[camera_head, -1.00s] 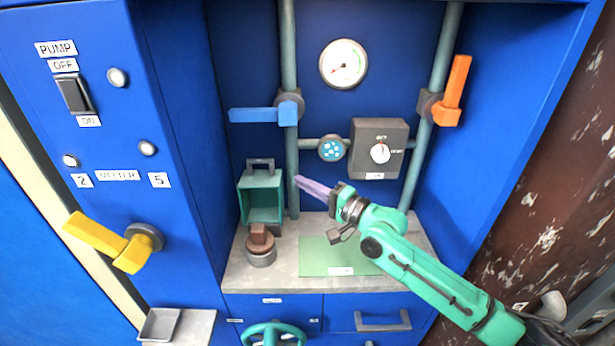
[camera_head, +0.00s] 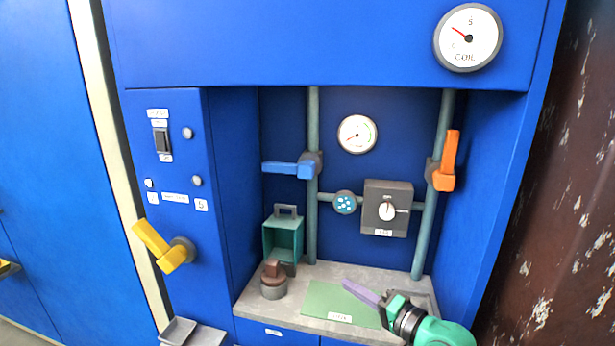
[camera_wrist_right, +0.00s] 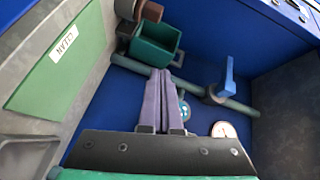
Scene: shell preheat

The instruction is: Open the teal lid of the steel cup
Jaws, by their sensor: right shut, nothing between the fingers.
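My right gripper (camera_head: 348,285) has purple fingers, shut and empty, over the green mat and apart from the cup and box. It also shows in the wrist view (camera_wrist_right: 160,72). My left gripper is out of view.
The green mat (camera_head: 325,300) lies on the grey counter. Behind are pipes with a blue handle (camera_head: 287,168), an orange handle (camera_head: 445,165) and a dark dial box (camera_head: 388,208). A yellow handle (camera_head: 160,247) sticks out of the left panel. Blue walls flank the recess.

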